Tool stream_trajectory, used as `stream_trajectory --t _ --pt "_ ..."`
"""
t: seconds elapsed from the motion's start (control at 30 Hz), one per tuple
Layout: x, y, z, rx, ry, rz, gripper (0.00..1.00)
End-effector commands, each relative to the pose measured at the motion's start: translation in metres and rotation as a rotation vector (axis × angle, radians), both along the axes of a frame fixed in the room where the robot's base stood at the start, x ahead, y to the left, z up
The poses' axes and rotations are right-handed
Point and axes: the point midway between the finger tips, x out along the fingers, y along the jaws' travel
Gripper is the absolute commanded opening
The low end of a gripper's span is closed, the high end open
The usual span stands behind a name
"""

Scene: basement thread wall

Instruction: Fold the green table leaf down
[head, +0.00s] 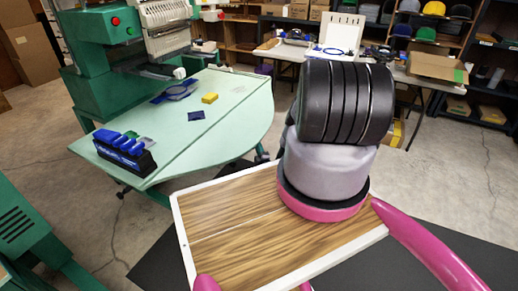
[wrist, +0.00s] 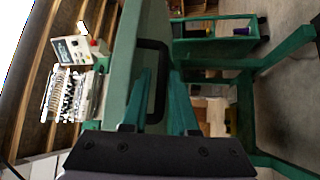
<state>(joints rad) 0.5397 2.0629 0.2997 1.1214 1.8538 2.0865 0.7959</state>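The green table leaf (head: 232,118) is in the middle of the head view. It is the rounded part right of a straight seam, raised level with the fixed green tabletop (head: 165,108). Its top looks bare. My gripper is hidden in the head view, where my arm shows folded right of the leaf. In the wrist view my gripper (wrist: 161,78) shows two teal fingers with a gap between them and nothing clearly held. A dark rounded loop shows around the gap; I cannot tell what it belongs to. The leaf's support is hidden.
On the fixed top are a blue-and-black rack (head: 125,152), a yellow block (head: 209,98), a blue patch (head: 196,116) and a blue hoop (head: 178,91). A green embroidery machine (head: 100,60) stands behind. A white table (head: 290,50) stands at the back. Bare floor lies right.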

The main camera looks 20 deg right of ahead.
Motion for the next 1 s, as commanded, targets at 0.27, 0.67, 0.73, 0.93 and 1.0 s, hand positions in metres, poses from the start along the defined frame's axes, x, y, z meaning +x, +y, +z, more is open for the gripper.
stream_trajectory --t 0.27,0.67,0.73,0.93,1.0 --pt "-0.045 0.008 -0.009 0.0 0.003 0.004 0.27" --pt "-0.066 0.009 -0.012 0.0 -0.001 -0.001 0.27" --pt "-0.066 0.009 -0.012 0.0 -0.001 -0.001 0.27" --pt "-0.065 0.009 -0.011 -0.002 -0.001 0.002 0.0" --pt "-0.063 0.01 -0.009 -0.005 -0.003 0.007 0.0"
